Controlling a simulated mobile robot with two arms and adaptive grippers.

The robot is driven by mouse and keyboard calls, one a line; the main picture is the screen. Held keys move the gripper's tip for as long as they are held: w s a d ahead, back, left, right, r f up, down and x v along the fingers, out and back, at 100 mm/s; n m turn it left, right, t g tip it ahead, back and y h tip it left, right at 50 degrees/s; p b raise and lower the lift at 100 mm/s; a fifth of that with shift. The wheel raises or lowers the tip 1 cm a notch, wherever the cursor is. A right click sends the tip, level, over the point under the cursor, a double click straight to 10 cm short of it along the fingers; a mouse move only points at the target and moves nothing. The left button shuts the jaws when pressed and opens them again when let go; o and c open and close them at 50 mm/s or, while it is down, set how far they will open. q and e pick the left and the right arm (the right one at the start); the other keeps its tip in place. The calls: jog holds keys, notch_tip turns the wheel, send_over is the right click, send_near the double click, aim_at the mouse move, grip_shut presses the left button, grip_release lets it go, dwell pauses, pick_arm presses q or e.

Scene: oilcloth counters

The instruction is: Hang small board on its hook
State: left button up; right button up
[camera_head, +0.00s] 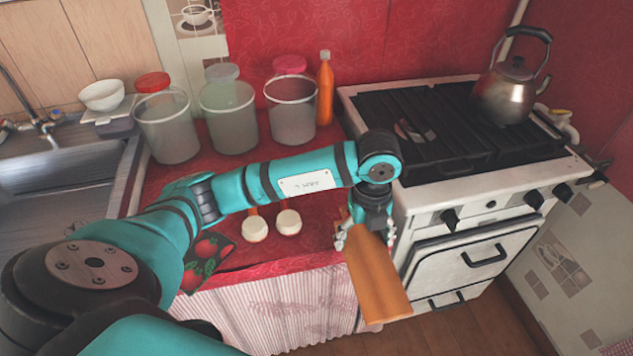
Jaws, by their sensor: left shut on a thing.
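A small wooden board (375,277) hangs tilted from my left gripper (366,232) in front of the counter's right end, beside the stove. The left gripper is shut on the board's upper end, with fingers on both sides of it. The board's lower end reaches out past the counter's front edge, over the floor. I cannot make out a hook in this view. My right gripper is not in view.
The red counter (300,255) holds three bins, including a right one (292,110), an orange bottle (325,88) and two pale round-ended items (256,229). The stove (470,190) with a kettle (508,90) stands right. A sink (62,165) is left.

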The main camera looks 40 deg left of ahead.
pick_arm(q)
jog(key=shift+a, duration=0.1)
jog(key=p, duration=0.2)
send_over(324, 207)
jog(key=d, duration=0.2)
jog(key=shift+s+a+f, duration=0.2)
jog(key=shift+s+f, duration=0.15)
jog(key=shift+f, duration=0.3)
jog(key=shift+w+a+f+p, duration=0.15)
jog(key=shift+w+a, duration=0.05)
jog(key=shift+a, duration=0.2)
jog(key=shift+w+a+f+p, duration=0.1)
jog(key=shift+w+a+p, duration=0.05)
jog(key=shift+a, duration=0.25)
notch_tip(324, 207, down, 2)
jog(key=shift+f+p, duration=0.15)
jog(key=shift+p, duration=0.25)
jog(key=shift+f, duration=0.25)
jog(key=shift+d, duration=0.1)
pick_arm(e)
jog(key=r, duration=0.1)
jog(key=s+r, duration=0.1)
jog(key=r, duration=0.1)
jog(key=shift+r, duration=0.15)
pick_arm(q)
jog(key=o, duration=0.8)
jog(key=shift+f, duration=0.15)
jog(key=o, duration=0.4)
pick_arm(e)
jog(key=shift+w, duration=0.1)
